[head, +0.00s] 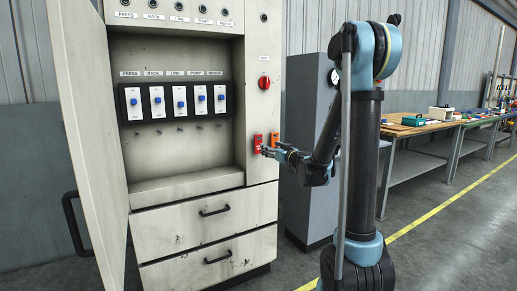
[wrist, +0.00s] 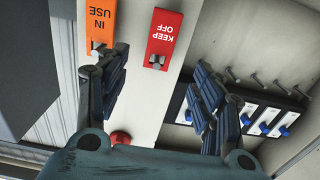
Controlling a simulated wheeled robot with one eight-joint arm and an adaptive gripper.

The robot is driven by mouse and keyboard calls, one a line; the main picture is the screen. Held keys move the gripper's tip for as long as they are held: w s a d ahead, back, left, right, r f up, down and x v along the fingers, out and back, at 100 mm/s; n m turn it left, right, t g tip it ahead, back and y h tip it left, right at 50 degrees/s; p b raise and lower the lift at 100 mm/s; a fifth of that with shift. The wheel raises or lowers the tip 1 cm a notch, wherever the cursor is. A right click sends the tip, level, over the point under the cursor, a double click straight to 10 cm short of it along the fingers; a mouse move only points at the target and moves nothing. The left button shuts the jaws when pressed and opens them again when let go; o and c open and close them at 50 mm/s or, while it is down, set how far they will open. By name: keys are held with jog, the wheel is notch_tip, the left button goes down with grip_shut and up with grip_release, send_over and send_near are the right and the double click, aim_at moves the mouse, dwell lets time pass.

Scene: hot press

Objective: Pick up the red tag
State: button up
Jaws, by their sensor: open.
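The red tag reading "KEEP OFF" (wrist: 164,38) hangs on a hook on the pale cabinet panel, upside down in the wrist view. In the head view the red tag (head: 257,138) is small, just beyond my gripper's tip. An orange tag reading "IN USE" (wrist: 103,28) hangs beside it, and it also shows in the head view (head: 275,138). My gripper (wrist: 160,64) is open and empty, its fingers spread wide. In the wrist view the red tag lies ahead between the fingers; the left finger is near the orange tag. In the head view my gripper (head: 267,151) is close to the panel.
The cabinet's open door (head: 85,140) stands at the left. A recess holds a row of blue switches (head: 179,103) with several empty hooks below. A red knob (head: 264,83) sits above the tags. A grey cabinet (head: 307,130) and workbench (head: 420,126) stand to the right.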

aim_at(259, 143)
jog(key=x, duration=1.2)
jog(key=shift+a, duration=0.15)
jog(key=c, duration=1)
